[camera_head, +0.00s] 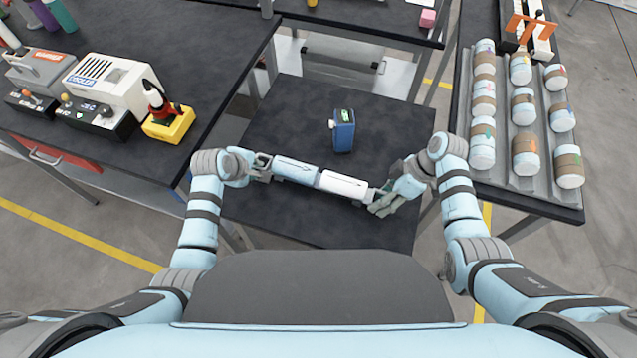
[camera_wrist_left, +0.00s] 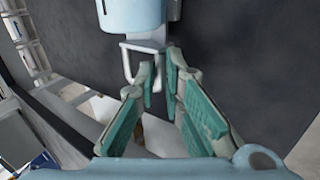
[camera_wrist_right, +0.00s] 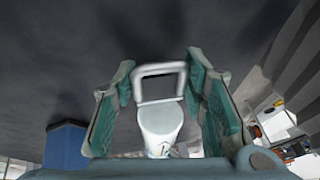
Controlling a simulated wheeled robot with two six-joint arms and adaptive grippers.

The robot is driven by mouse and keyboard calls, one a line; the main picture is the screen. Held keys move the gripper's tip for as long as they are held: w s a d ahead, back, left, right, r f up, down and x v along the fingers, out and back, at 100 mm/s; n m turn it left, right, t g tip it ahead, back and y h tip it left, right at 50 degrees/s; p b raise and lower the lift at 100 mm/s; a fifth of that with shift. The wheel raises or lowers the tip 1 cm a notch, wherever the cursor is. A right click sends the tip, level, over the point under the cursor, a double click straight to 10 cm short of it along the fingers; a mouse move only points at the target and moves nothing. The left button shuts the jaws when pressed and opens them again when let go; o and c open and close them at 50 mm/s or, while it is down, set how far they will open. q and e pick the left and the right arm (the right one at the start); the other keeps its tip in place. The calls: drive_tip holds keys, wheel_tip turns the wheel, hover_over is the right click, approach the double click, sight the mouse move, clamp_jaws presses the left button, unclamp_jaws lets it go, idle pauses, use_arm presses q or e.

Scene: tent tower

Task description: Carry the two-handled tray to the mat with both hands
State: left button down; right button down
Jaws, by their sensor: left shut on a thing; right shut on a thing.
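A long two-handled cylinder (camera_head: 343,186), light blue on its left half and white on its right half, spans between my grippers over the dark middle table (camera_head: 290,120). It looks like a cylinder, not a flat tray. My left gripper (camera_head: 266,170) is shut at the handle on its light-blue end; that handle (camera_wrist_left: 128,62) shows in the left wrist view. My right gripper (camera_head: 376,202) is shut across the handle (camera_wrist_right: 160,70) on its white end, a finger on each side. I cannot tell whether the cylinder touches the table. No mat can be made out.
A blue device (camera_head: 343,135) stands on the table just beyond the cylinder. A right bench carries a rack of several canisters (camera_head: 525,140). The table's front part is clear.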

wheel_tip(320, 180, up, 5)
drive_tip(key=p, duration=0.4)
drive_tip(key=shift+f, duration=0.1)
drive_tip(key=shift+s+f, duration=0.1)
drive_tip(key=shift+f, duration=0.1)
